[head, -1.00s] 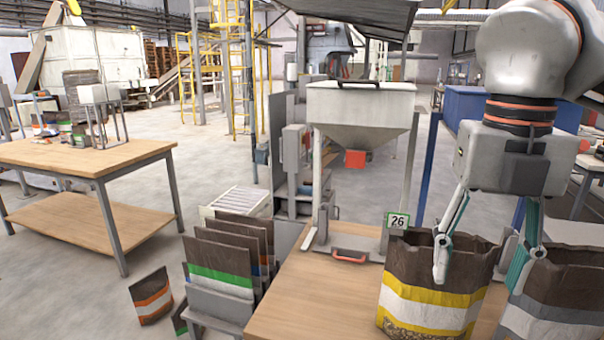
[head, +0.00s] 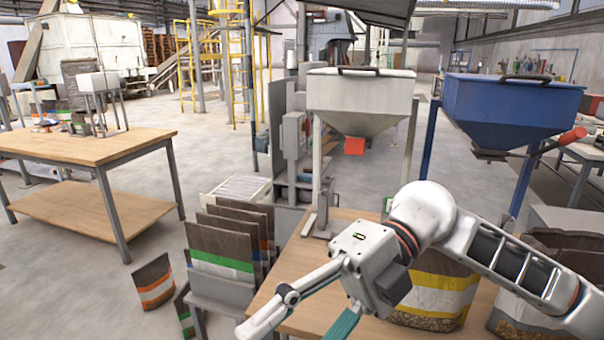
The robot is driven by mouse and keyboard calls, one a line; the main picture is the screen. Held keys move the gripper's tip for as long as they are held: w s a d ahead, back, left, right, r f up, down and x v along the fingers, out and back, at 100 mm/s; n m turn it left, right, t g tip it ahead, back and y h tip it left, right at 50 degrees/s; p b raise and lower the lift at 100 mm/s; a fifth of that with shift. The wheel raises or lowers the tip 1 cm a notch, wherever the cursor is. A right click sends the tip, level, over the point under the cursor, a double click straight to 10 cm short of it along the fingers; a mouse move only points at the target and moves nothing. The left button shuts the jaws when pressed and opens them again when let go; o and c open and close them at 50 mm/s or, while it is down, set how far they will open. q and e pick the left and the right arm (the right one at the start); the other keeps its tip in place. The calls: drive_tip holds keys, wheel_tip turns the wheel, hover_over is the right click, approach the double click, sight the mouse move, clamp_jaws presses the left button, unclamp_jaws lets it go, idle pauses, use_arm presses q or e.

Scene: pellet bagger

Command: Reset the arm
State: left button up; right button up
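My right arm comes in from the right, across the front of the wooden table (head: 292,268). My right gripper (head: 296,328) points down and left at the bottom of the head view. Its two fingers are spread apart with nothing seen between them. The fingertips are near or past the lower picture edge. My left gripper is not in view. A brown bag with a yellow and white band (head: 432,294) stands on the table behind my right arm, partly hidden by it. A second brown bag with a grey band (head: 512,318) stands to its right, also partly covered.
A white hopper (head: 362,98) with a red outlet and a blue hopper (head: 512,105) with a red handle stand behind the table. A rack of upright bags (head: 222,250) is left of the gripper. A bag with an orange band (head: 154,284) is on the floor.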

drive_tip(key=w+a+r+m+t+y, duration=0.1)
drive_tip(key=w+r+m+t+y, duration=0.1)
drive_tip(key=w+m+t+y, duration=0.9)
drive_tip(key=w+d+f+m+t+h, duration=0.3)
drive_tip(key=w+d+f+m+t, duration=0.1)
drive_tip(key=f+m+t, duration=0.35)
drive_tip(key=w+d+f+m+t+h, duration=0.3)
drive_tip(key=w+f+m+t, duration=0.1)
drive_tip(key=f+m+t, duration=0.3)
drive_tip(key=d+f+m+h, duration=0.5)
drive_tip(key=f+m+h, duration=0.1)
drive_tip(key=f, duration=0.4)
drive_tip(key=s+d+f+m+g+h, duration=0.1)
drive_tip(key=s+d+f+g+h, duration=0.1)
drive_tip(key=s+f, duration=0.3)
drive_tip(key=s+d+f+m+g+h, duration=0.2)
drive_tip(key=s+d+f, duration=0.3)
drive_tip(key=f, duration=0.8)
drive_tip(key=s+d+f+m+g+h, duration=0.1)
drive_tip(key=s+d+f+g+h, duration=0.1)
drive_tip(key=f, duration=0.7)
drive_tip(key=s+d+h, duration=0.1)
drive_tip(key=s+d, duration=0.1)
drive_tip(key=s, duration=0.1)
drive_tip(key=shift+s+d+m+h, duration=0.15)
drive_tip(key=shift+s+m+h, duration=0.2)
drive_tip(key=shift+s+h, duration=0.05)
drive_tip(key=shift+f, duration=0.1)
